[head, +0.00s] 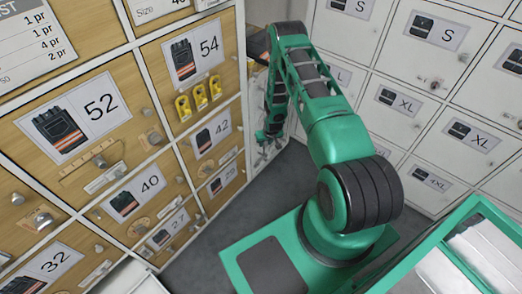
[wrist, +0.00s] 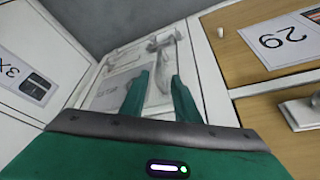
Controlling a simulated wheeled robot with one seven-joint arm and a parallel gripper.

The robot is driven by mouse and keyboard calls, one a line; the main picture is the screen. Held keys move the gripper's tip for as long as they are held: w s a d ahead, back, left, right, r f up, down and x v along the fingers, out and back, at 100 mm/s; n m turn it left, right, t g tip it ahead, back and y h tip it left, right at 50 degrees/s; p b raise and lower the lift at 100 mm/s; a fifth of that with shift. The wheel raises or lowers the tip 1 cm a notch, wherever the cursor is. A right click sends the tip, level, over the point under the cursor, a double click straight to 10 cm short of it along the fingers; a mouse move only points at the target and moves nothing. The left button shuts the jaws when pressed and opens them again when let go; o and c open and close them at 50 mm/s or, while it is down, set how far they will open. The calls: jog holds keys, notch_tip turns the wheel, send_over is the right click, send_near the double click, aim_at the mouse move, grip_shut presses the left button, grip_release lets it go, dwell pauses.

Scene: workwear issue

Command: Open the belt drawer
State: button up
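My gripper (head: 268,137) is low in the corner between the wooden drawer wall and the white lockers in the head view. In the wrist view its two green fingers (wrist: 160,80) are apart, with nothing clasped between them. Beyond the fingertips is a narrow pale front (wrist: 112,90) with a label too blurred to read and a grey metal handle (wrist: 163,48). The fingers point toward this handle; I cannot tell whether they touch it. No readable label marks the belt drawer, so I cannot confirm that this front is it. My arm hides part of the corner in the head view.
White lockers (head: 408,103) with size labels stand at right. Dark floor (head: 262,195) lies open between. A white-panelled green-edged surface (head: 465,250) is at lower right.

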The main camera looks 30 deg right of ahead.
jog(key=x, duration=0.9)
jog(key=shift+d+f, duration=0.15)
jog(key=shift+f, duration=0.1)
